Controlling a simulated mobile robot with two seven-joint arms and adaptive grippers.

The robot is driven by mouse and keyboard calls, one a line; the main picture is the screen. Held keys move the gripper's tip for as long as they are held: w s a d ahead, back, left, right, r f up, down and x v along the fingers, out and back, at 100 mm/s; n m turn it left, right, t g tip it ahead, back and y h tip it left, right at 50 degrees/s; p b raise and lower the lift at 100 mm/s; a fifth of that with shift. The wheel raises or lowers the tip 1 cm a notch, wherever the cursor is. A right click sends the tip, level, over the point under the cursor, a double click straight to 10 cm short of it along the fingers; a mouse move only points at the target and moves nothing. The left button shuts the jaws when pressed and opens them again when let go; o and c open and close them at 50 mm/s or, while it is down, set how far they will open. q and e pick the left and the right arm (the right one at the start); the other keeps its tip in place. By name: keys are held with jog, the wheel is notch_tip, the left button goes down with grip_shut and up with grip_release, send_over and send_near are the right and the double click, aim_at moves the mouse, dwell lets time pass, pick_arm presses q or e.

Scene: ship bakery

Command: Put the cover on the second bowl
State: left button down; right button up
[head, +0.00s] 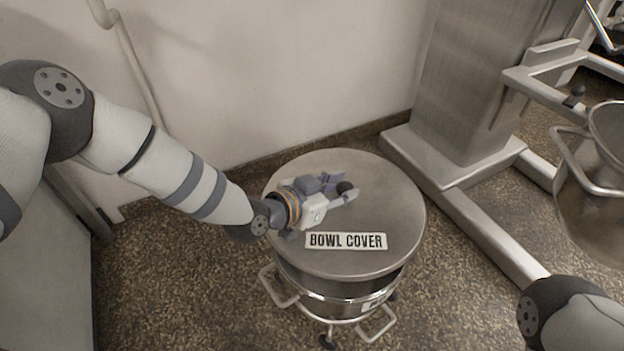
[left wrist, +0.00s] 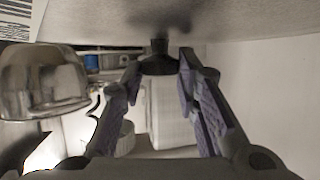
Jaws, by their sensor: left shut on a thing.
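The bowl cover (head: 390,215) is a round, flat grey metal lid with a "BOWL COVER" label. My left gripper (head: 335,190) is shut on its dark knob (head: 346,187). In the left wrist view the knob (left wrist: 159,56) is between the fingertips, and the cover's surface (left wrist: 245,25) fills the top. A shiny metal bowl (head: 330,305) on a wheeled stand is beneath the cover, mostly hidden by it. A dark gap shows between cover and bowl at the right; I cannot tell whether they touch elsewhere. The bowl's label is partly hidden and unreadable. My right gripper is not in view.
A metal mixer column (head: 460,80) with long floor legs (head: 490,235) stands at the right. Another metal bowl (head: 595,190) with handles is at the right edge. The wall (head: 270,70) and a pipe (head: 135,70) are behind. Speckled floor (head: 180,285) is clear at lower left.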

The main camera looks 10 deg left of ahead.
pick_arm(q)
jog(key=shift+d, duration=0.25)
jog(key=shift+s+f+b, duration=0.2)
jog(key=shift+f+b, duration=0.25)
notch_tip(320, 180, down, 7)
jog(key=b, duration=0.4)
jog(key=shift+r+b, duration=0.1)
jog(key=shift+b, duration=0.2)
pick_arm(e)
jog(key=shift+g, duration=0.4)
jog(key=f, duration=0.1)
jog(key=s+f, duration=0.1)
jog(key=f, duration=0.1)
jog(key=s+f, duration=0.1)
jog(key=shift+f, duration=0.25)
pick_arm(q)
jog(key=shift+r, duration=0.1)
jog(key=shift+f, duration=0.55)
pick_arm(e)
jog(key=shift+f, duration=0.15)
pick_arm(q)
jog(key=shift+f+b, duration=0.6)
jog(key=shift+f, duration=0.25)
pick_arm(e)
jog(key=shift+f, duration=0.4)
